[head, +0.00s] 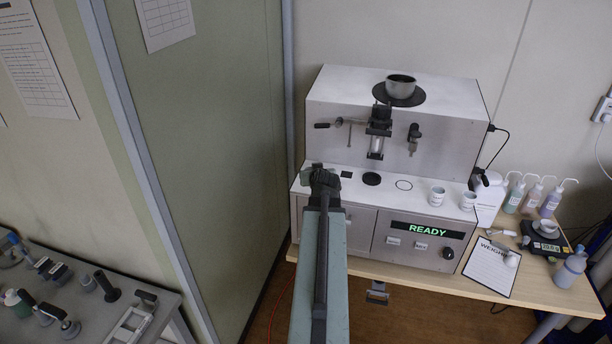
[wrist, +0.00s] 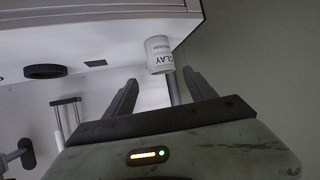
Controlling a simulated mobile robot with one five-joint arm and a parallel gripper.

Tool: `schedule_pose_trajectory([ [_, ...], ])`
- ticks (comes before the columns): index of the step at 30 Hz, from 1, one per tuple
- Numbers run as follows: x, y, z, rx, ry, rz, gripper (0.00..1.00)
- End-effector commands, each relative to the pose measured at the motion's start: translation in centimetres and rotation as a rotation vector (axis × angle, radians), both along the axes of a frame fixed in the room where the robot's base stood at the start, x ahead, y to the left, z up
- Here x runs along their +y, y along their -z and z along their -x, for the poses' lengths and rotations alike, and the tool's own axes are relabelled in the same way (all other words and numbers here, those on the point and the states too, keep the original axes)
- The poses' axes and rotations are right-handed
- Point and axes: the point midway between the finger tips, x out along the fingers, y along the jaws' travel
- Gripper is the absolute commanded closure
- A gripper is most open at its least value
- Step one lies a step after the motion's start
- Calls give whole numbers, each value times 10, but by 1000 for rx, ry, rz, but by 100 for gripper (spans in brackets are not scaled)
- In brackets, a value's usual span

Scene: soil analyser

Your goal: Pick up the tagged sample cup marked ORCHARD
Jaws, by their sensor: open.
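My gripper (head: 322,178) is at the left end of the analyser's front ledge in the head view. In the wrist view its two fingers (wrist: 160,80) are apart with nothing held between them. A white cup marked CLAY (wrist: 160,54) stands just beyond the fingertips; my arm seems to hide it in the head view. Two more white cups, a left one (head: 437,196) and a right one (head: 467,201), stand at the right of the ledge. Their labels are too small to read, so I cannot tell which is ORCHARD.
The analyser (head: 360,228) shows READY. A dark bowl (head: 400,86) sits on top, and a handled fitting (head: 378,130) projects from its front. A green partition (head: 215,150) is close on the left. Bottles (head: 532,195), a clipboard (head: 491,268) and a scale (head: 543,240) are at right.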

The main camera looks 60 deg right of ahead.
Motion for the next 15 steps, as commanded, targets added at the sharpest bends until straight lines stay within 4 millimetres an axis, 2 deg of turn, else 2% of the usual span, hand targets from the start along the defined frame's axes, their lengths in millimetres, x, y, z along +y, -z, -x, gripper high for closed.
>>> schedule_pose_trajectory([
  [3,-12,12,-12,1,-4,-1,36],
  [10,-18,17,-21,0,-6,-2,36],
  [15,-39,33,-39,1,-8,-1,36],
])
